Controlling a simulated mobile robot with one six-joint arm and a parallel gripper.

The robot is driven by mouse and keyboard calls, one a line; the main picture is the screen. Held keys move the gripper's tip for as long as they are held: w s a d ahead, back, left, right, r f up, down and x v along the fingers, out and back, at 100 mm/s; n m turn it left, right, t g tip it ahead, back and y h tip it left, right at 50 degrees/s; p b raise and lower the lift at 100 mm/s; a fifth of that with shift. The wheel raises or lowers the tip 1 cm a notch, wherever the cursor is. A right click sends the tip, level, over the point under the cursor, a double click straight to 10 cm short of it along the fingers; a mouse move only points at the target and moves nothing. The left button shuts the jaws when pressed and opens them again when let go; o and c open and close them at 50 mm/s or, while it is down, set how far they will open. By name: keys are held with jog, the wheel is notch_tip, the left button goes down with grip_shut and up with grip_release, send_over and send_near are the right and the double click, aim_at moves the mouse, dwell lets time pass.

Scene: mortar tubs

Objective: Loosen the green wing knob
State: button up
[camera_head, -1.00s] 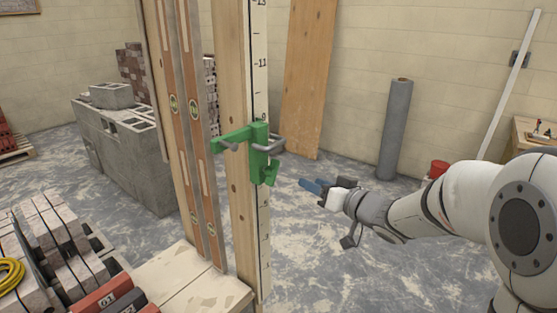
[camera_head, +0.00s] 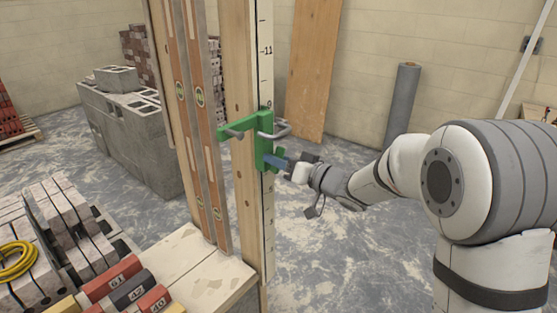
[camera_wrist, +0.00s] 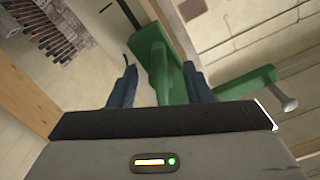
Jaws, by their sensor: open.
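The green bracket (camera_head: 264,138) is fixed to the upright wooden post beside its marked scale, with grey rods through it. Its green wing knob (camera_head: 281,153) is low on the bracket, partly hidden by my fingers. In the wrist view the wing knob (camera_wrist: 160,72) stands between my two blue fingers. My gripper (camera_head: 276,161) is open, with a finger on either side of the knob; the wrist view shows gaps, wider on the left (camera_wrist: 160,85). I cannot tell how deep the knob sits between the fingers.
Two long wooden levels (camera_head: 194,110) lean left of the post (camera_head: 238,120). A wooden platform (camera_head: 190,262), bricks (camera_head: 75,235) and a yellow hose (camera_head: 15,262) are at lower left. A grey roll (camera_head: 402,105) stands behind my arm. The floor right of the post looks clear.

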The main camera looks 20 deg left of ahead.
jog(key=shift+c, duration=0.4)
jog(key=c, duration=0.9)
jog(key=n+b, duration=0.2)
jog(key=b, duration=0.1)
jog(key=shift+f+n, duration=0.25)
jog(key=shift+n, duration=0.15)
jog(key=shift+r+n+b, duration=0.25)
jog(key=shift+n+b, duration=0.45)
jog(key=shift+n, duration=0.5)
jog(key=o, duration=1)
jog(key=shift+d, duration=0.15)
